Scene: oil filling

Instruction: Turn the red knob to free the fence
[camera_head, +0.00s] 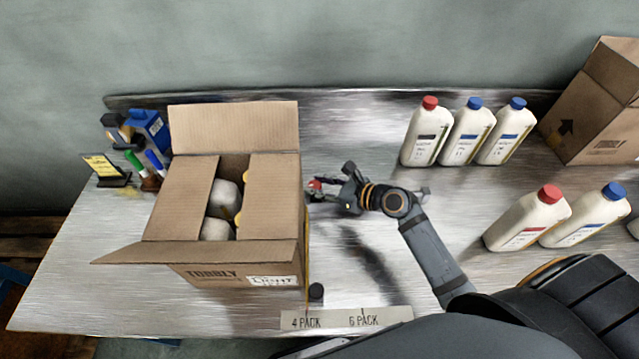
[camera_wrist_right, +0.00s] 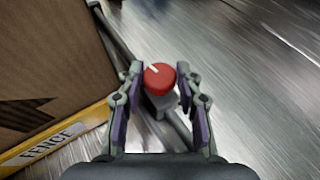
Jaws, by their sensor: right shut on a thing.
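The red knob (camera_wrist_right: 159,79) has a white mark on its top and sits on a grey block, seen in the right wrist view. My right gripper (camera_wrist_right: 160,84) has its fingers on both sides of the knob and is shut on it. In the head view the right gripper (camera_head: 325,189) is just right of the cardboard box, and only a bit of the red knob (camera_head: 315,185) shows. The yellow fence (camera_wrist_right: 58,138), labelled FENCE, runs along the box's side. My left gripper is not in view.
An open cardboard box (camera_head: 270,196) holding bottles stands directly left of the right gripper. A plate (camera_head: 345,319) marked 4 PACK and 6 PACK lies at the front edge. Several capped bottles (camera_head: 470,138) and another box (camera_head: 600,110) stand at right. Markers and a blue box (camera_head: 150,130) are far left.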

